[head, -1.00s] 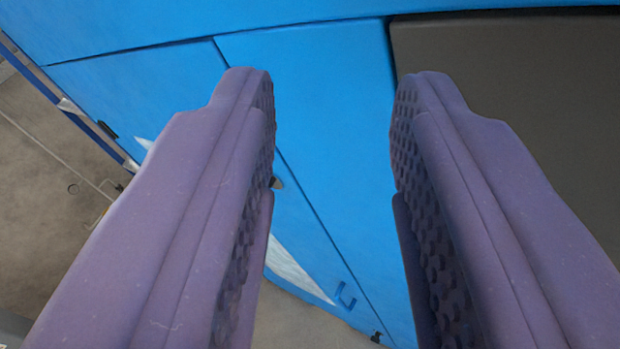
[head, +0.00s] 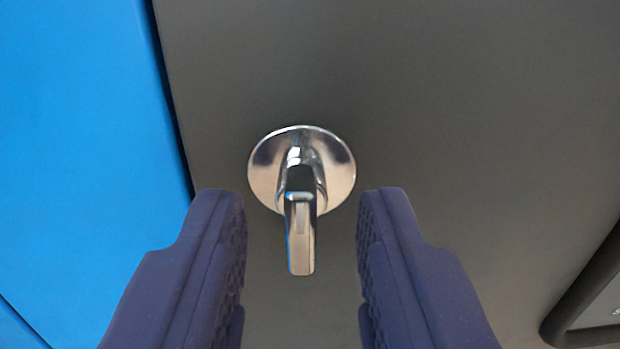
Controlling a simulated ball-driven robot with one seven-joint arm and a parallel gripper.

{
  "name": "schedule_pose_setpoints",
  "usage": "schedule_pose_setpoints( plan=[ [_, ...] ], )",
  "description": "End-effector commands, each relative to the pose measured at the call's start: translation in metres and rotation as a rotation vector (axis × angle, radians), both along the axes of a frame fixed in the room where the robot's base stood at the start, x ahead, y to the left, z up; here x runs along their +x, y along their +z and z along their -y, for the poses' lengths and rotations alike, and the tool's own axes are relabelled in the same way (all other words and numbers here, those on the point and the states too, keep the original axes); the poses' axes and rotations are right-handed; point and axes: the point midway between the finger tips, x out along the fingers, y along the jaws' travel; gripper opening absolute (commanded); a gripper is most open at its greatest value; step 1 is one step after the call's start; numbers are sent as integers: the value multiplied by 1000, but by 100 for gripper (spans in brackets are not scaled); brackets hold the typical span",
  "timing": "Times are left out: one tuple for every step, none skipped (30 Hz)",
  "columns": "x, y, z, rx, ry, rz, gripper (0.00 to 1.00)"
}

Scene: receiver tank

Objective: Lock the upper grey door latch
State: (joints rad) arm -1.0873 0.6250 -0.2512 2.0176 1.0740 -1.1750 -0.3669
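A shiny chrome latch (head: 301,232) with a round base plate (head: 268,178) is mounted on the dark grey door (head: 420,90). Its handle points down in the picture. My gripper (head: 301,205) is open, with one purple padded finger on each side of the handle. A gap shows between the handle and each finger. I cannot tell how far the fingertips are from the door.
A bright blue panel (head: 80,120) lies to the left, divided from the grey door by a dark seam. A dark-edged part with a light grey face (head: 602,305) shows at the lower right. The door surface around the latch is clear.

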Motion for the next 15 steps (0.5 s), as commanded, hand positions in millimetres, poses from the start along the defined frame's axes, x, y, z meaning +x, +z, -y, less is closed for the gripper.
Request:
schedule_pose_setpoints(
  plan=[
    [3,0,0,0,0,1,35],
    [4,0,0,0,1,1,35],
    [4,0,0,0,1,1,35],
    [5,0,0,0,1,0,35],
    [5,0,0,0,1,0,35],
    [5,1,0,0,1,0,35],
    [5,1,0,0,1,0,35],
    [5,1,0,0,1,0,35],
    [5,1,0,0,1,0,33],
    [5,1,0,0,1,0,26],
    [5,1,0,0,1,0,19],
    [5,1,0,0,1,0,10],
    [5,1,0,1,1,0,3],
    [4,1,0,1,1,0,0],
    [4,1,0,1,1,0,0]
  ],
)
